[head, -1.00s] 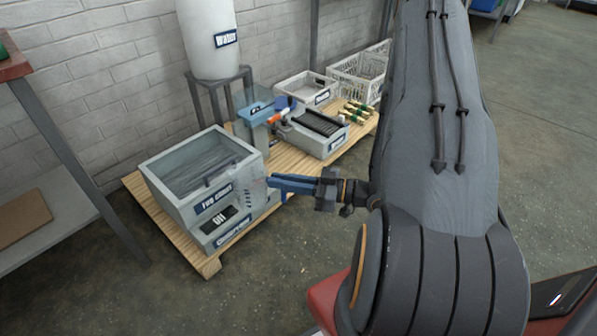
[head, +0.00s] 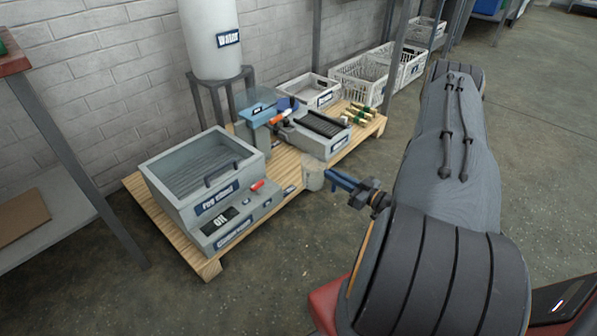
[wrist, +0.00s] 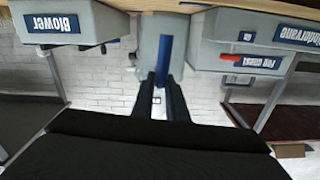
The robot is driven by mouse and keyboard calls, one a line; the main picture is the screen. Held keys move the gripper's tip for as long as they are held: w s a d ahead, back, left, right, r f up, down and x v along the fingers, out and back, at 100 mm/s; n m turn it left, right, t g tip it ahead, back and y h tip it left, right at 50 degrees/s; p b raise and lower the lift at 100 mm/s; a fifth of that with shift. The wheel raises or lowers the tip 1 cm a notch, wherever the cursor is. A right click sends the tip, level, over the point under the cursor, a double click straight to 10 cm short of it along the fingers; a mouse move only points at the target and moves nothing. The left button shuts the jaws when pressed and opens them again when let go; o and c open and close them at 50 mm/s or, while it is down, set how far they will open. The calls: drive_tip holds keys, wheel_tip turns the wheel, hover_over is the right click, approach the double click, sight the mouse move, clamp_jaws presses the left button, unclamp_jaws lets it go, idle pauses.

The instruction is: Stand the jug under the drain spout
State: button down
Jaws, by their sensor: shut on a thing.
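A pale, partly see-through jug (head: 313,179) is at the tips of my gripper (head: 332,178), at the front edge of the wooden pallet. In the wrist view, which is upside down, the grey jug (wrist: 150,38) is beyond the fingers, between the blower and the fog chest. The fog chest (head: 205,172) stands to the left, with a red lever (head: 257,186) on its step. I cannot make out the drain spout for certain. The jug looks upright; I cannot tell whether it touches the pallet.
The pallet (head: 290,165) has bare boards between the fog chest and the grey slotted machine (head: 322,127). A white tank (head: 212,45), a tray (head: 308,88) and white crates (head: 362,78) line the wall. Floor in front is open.

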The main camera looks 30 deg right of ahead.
sight(305, 160)
drive_tip(key=b+x, duration=0.5)
drive_tip(key=x, duration=0.8)
drive_tip(key=shift+w+a, duration=0.2)
drive_tip(key=shift+w, duration=0.1)
drive_tip(key=shift+f+b, duration=1.55)
drive_tip(key=shift+f, duration=0.3)
drive_tip(key=c, duration=1.7)
unclamp_jaws()
drive_tip(key=shift+c, duration=0.2)
drive_tip(key=p+v, duration=0.5)
drive_tip(key=v, duration=0.7)
